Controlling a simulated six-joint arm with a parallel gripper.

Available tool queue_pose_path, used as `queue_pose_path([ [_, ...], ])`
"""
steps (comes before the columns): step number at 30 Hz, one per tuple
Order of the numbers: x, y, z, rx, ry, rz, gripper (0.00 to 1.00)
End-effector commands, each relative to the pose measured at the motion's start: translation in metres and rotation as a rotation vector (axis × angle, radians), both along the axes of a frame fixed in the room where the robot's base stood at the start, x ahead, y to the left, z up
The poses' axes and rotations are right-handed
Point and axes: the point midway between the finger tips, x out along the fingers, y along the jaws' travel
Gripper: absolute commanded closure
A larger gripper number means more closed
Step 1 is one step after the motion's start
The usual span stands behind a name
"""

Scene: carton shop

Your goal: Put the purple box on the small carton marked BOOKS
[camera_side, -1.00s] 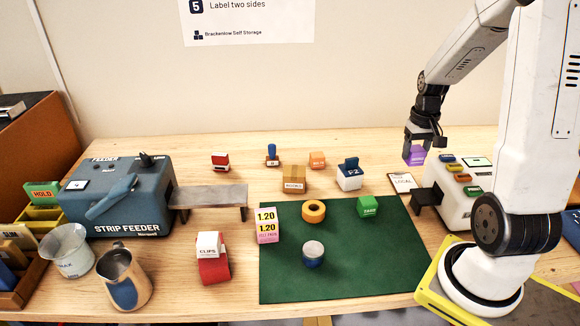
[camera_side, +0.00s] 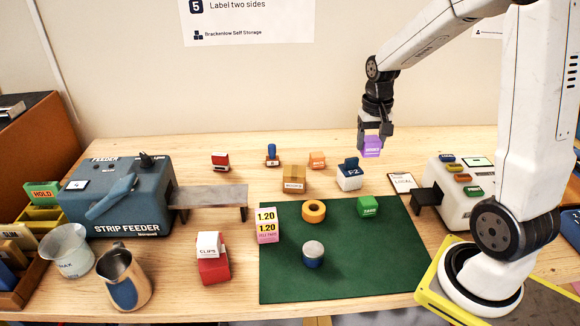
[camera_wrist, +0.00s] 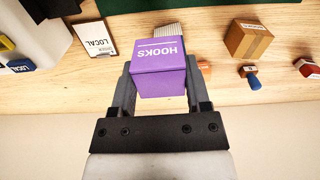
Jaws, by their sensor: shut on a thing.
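The purple box (camera_side: 372,147), marked HOOKS in the wrist view (camera_wrist: 160,80), is held in my gripper (camera_side: 374,141). My gripper is shut on it, with one finger on each side, and holds it in the air above the back right of the table. The small brown carton (camera_side: 294,180) sits on the table, left of and below my gripper in the side view. Its front label is too small to read surely. A brown carton also shows at the upper right of the wrist view (camera_wrist: 246,40). Its top looks bare.
A white and blue block with a blue piece on top (camera_side: 350,175) stands just right of the carton. An orange block (camera_side: 317,160) and a blue stamp (camera_side: 272,155) stand behind it. The green mat (camera_side: 340,260) holds several items. A grey bench (camera_side: 208,195) stands left.

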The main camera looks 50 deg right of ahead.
Motion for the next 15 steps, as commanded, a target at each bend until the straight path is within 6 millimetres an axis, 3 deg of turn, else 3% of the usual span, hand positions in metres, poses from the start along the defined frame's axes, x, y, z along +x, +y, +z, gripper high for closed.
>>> queue_pose_path([
  [9, 0.034, 0.066, 0.021, -0.001, -0.002, -0.017, 1.00],
  [15, 0.041, 0.087, 0.028, -0.001, -0.001, -0.029, 1.00],
])
